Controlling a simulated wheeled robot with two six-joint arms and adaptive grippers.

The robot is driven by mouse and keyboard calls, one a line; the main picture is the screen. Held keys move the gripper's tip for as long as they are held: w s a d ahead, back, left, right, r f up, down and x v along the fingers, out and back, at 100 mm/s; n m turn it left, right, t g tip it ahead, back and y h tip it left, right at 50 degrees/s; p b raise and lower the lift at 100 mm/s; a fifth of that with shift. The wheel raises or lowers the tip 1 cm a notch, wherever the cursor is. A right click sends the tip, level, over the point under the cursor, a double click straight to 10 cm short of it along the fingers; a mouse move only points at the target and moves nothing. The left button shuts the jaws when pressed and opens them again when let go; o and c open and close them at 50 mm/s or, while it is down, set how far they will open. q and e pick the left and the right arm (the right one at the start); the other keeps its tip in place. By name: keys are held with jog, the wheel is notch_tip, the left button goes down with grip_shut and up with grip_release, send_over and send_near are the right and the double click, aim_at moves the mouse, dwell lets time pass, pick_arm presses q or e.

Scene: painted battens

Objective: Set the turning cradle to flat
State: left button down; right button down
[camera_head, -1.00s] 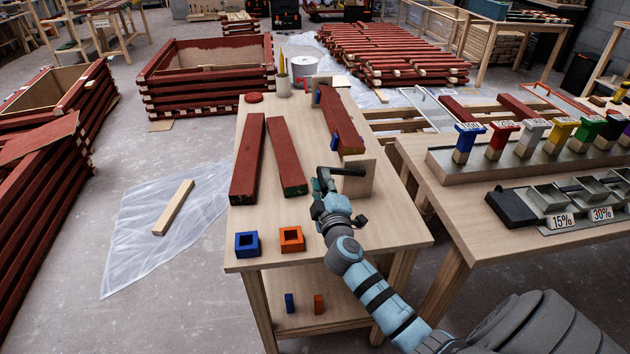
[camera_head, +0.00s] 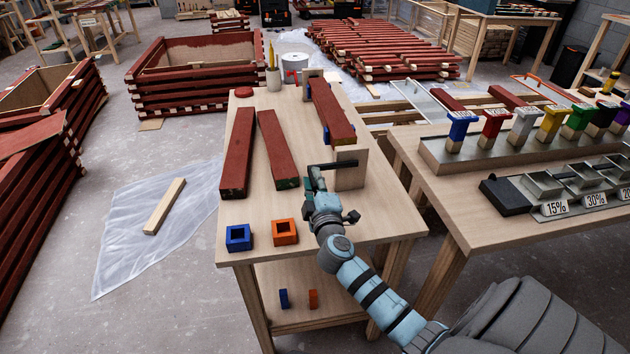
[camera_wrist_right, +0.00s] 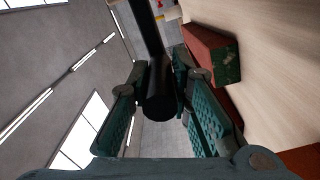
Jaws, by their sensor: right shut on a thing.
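The turning cradle has a pale wooden end board (camera_head: 350,172) near the front of the work table. A red-brown batten (camera_head: 331,112) runs through it, with blue pieces at its left side. Its broad face looks close to level; I cannot tell if it is exactly flat. A black handle (camera_head: 343,164) is at the near end board. My right gripper (camera_head: 313,184) is at this handle. In the right wrist view a black bar (camera_wrist_right: 158,85) lies between the fingers, which are shut on it. My left gripper is out of view.
Two red-brown battens (camera_head: 237,150) (camera_head: 278,150) lie left of the cradle. A blue block (camera_head: 238,237) and an orange block (camera_head: 285,232) sit at the table's front left. A second table with coloured stamps (camera_head: 492,125) stands at the right. The table's front right is clear.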

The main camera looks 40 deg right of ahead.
jog(key=shift+f, duration=0.25)
jog(key=c, duration=1.8)
grip_release()
jog(key=o, duration=0.4)
jog(key=shift+a, duration=0.1)
jog(key=shift+c, duration=0.2)
jog(key=shift+r, duration=0.1)
jog(key=v, duration=1.2)
